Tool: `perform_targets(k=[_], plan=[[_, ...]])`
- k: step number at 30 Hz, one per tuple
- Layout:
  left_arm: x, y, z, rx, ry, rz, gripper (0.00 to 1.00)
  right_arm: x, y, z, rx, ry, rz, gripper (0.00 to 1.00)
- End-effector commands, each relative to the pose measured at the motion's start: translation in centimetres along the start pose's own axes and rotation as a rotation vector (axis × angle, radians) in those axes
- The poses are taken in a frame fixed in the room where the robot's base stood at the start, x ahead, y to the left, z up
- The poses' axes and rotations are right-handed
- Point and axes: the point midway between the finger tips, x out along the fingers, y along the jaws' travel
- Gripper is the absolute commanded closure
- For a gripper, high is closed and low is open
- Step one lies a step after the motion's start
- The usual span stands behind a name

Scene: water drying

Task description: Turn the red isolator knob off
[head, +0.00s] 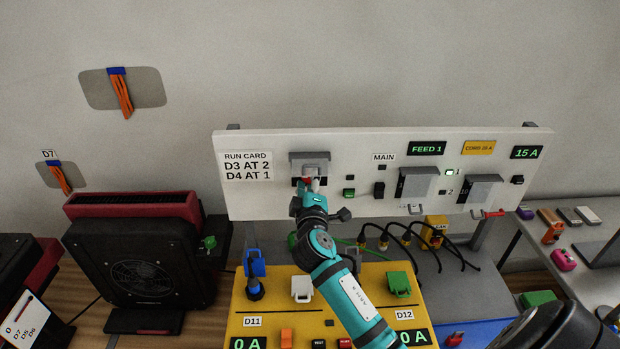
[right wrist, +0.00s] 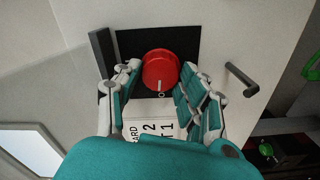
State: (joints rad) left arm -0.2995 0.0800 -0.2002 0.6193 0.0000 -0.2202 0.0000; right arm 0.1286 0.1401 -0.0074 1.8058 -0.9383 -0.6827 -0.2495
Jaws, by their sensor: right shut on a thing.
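The red isolator knob (right wrist: 160,68) is round, with a small pale mark at its lower edge in the right wrist view. It sits on a dark square plate on the white panel (head: 335,146). In the head view a bit of the knob (head: 307,171) shows under a grey hood (head: 309,156). My right gripper (head: 311,184) reaches up to it. In the right wrist view its fingers (right wrist: 160,76) stand on both sides of the knob, shut on it. The fingers hide parts of the knob's sides. My left gripper is not in view.
A grey hooked handle (right wrist: 242,80) sticks out beside the knob in the right wrist view. More grey covers (head: 417,184) and switches are on the panel's right. A yellow box (head: 265,308) with plugs stands below, and a black fan (head: 140,272) to the left.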

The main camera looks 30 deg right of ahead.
Motion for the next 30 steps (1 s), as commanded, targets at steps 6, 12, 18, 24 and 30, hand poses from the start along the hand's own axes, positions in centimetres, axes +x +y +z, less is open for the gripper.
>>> perform_targets(k=[6,12,18,24,30], plan=[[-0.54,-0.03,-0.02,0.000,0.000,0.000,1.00,0.04,0.27,-0.18,-0.092,0.004,0.004,0.91],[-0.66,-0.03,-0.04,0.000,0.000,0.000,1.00,0.03,0.23,-0.17,-0.129,0.005,0.005,0.91],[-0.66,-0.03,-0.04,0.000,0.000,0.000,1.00,0.03,0.20,-0.16,-0.137,0.004,0.005,0.91],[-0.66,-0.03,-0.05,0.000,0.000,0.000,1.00,0.03,0.20,-0.15,-0.137,0.004,0.005,0.91],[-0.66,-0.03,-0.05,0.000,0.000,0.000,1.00,0.03,0.15,-0.11,-0.136,0.003,0.004,0.38]])
